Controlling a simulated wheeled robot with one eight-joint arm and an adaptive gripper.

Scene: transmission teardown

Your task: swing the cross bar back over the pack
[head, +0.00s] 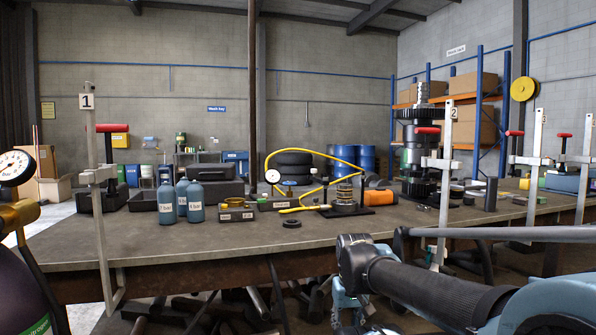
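A small round stack of plates (345,196), which looks like the pack, stands on a black base (347,211) near the middle of the bench. A thin dark upright rises at its right side. A thin bar seems to slant from the upright across the top of the stack, but it is too small to tell whether it lies over the stack or beside it. A yellow hose (331,148) arcs behind and beside it. My arm shows at the lower right, in front of the bench.
A tall gear stack (419,155) stands to the right on the bench (190,233). Clamps with red handles stand along the front edge, one marked 1 (97,175) and one marked 2 (444,165). Blue bottles (181,197) stand left. The bench front at centre is mostly clear.

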